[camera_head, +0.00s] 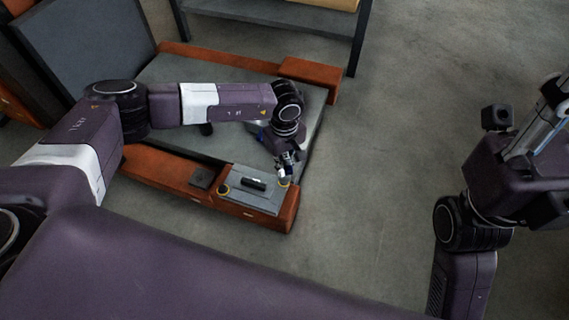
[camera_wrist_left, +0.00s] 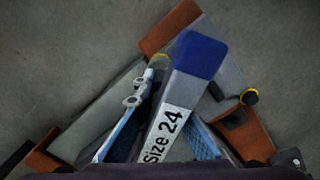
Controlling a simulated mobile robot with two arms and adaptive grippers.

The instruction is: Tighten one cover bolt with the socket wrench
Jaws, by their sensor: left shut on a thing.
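My left gripper (camera_head: 287,164) is over the near right corner of the orange bench, by a small grey cover plate (camera_head: 246,201). In the left wrist view it is shut on the socket wrench (camera_wrist_left: 196,57), which has a blue end and a white "Size 24" label. The wrench's working end is hidden there. A yellow-ringed bolt (camera_head: 285,184) sits right by the gripper; whether the wrench touches it I cannot tell. Another yellow-ringed black bolt (camera_head: 224,189) is at the plate's left. My right gripper (camera_head: 540,125) is at the right edge, its fingers partly cut off.
A black cylindrical part (camera_head: 253,184) lies on the plate's middle. A small dark block (camera_head: 202,178) sits on the bench's orange rim (camera_head: 165,170). A grey shelf (camera_head: 270,14) stands at the back. The concrete floor (camera_head: 370,190) to the right is clear.

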